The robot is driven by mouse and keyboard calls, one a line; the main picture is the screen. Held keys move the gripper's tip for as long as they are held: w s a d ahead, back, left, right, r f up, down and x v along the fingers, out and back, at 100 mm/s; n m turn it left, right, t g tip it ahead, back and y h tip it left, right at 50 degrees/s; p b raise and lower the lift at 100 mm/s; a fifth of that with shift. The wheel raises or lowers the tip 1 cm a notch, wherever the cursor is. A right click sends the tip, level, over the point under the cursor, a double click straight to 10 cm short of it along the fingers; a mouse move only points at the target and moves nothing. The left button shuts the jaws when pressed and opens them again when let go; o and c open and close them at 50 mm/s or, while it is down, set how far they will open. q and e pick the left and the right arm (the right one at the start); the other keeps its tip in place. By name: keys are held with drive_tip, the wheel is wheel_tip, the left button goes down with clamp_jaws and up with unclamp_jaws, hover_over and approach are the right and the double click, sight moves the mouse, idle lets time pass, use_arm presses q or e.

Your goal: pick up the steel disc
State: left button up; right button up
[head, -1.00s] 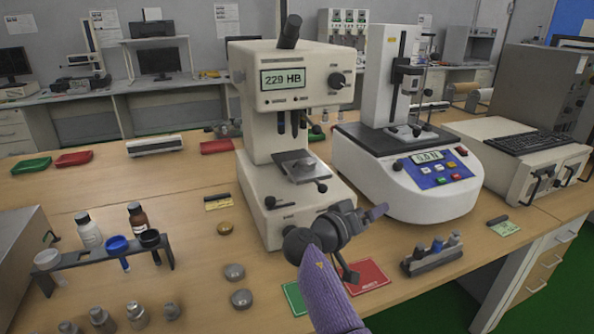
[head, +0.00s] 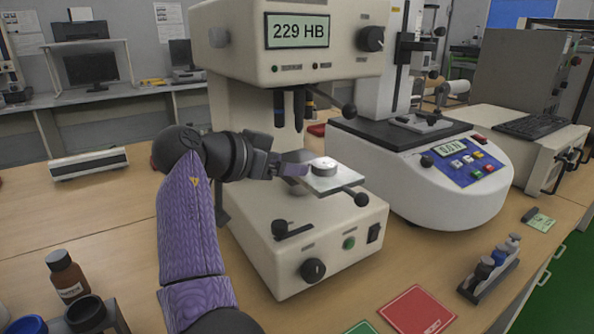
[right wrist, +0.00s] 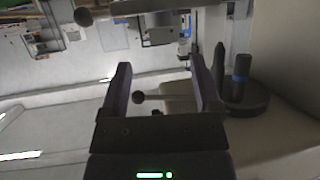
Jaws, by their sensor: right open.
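The steel disc (head: 323,167) is a small, grey, round piece lying flat on the square stage (head: 345,182) of the cream hardness tester (head: 285,222), below its lenses. My right gripper (head: 294,170) is at the stage's left edge, with its fingers pointing right towards the disc. It appears close to the disc but not around it. In the right wrist view the two fingers of my right gripper (right wrist: 160,62) are spread apart with nothing held between them. I cannot make out the disc in that view. My left gripper is not in view.
The lenses (head: 298,108) hang above the stage, and a ball-ended lever (head: 361,199) sticks out at its front. A white force tester (head: 430,180) stands to the right.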

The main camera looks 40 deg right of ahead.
sight(322, 164)
drive_tip(key=b+x, duration=0.4)
drive_tip(key=x, duration=0.5)
drive_tip(key=shift+w+d, duration=0.2)
drive_tip(key=shift+d, duration=0.2)
drive_tip(key=shift+r, duration=0.15)
drive_tip(key=c, duration=0.5)
clamp_jaws()
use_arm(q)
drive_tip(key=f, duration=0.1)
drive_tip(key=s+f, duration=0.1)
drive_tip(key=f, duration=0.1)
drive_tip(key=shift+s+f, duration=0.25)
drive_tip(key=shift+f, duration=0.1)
